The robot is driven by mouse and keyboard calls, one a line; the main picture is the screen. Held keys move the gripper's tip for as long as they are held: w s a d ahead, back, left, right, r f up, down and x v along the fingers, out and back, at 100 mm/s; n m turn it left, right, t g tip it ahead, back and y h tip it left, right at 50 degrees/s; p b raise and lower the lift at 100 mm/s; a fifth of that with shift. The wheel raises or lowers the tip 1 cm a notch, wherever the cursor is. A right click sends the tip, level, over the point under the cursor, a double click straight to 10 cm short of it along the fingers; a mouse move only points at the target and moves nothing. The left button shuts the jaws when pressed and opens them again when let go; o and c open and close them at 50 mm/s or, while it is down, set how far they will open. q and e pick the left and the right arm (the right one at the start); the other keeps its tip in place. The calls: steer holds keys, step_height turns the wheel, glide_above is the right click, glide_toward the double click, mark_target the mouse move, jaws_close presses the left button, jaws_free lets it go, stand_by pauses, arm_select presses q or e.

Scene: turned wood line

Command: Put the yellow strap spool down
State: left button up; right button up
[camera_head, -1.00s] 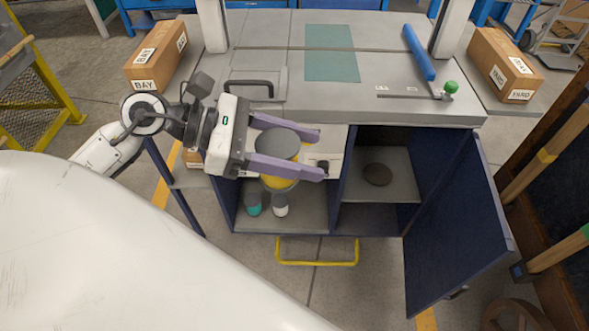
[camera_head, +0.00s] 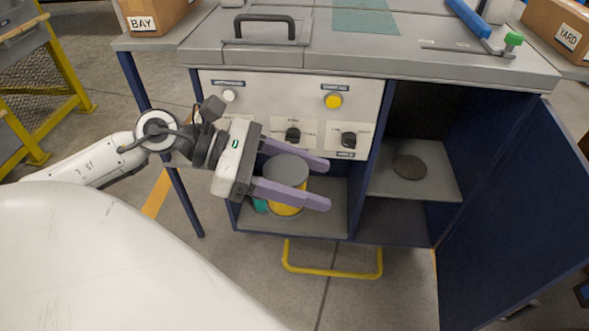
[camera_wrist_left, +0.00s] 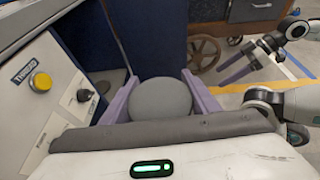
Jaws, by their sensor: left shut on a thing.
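The yellow strap spool (camera_head: 287,210) has a round grey top and a yellow body, upright between the purple fingers of my left gripper (camera_head: 322,184). The gripper is shut on it. In the head view they overlap the open lower left bay (camera_head: 328,205) of the bench. I cannot tell whether the spool's base touches the bay floor. The spool's grey top (camera_wrist_left: 160,98) also shows in the left wrist view, between the fingers. My right gripper (camera_wrist_left: 238,66) shows at the right of that view, its fingers apart and empty.
A control panel (camera_head: 250,110) with knobs and a yellow button is above the bay. A teal item (camera_head: 260,206) is partly hidden behind the gripper. A dark disc (camera_head: 409,167) lies on the right shelf. The blue door (camera_head: 525,215) stands open; a yellow rail (camera_head: 330,272) is below.

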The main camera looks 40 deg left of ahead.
arm_select(q)
steer(key=shift+s+a+r, duration=0.1)
steer(key=shift+s+r, duration=0.1)
steer(key=shift+r, duration=0.15)
steer(key=shift+w, duration=0.1)
steer(key=shift+w, duration=0.1)
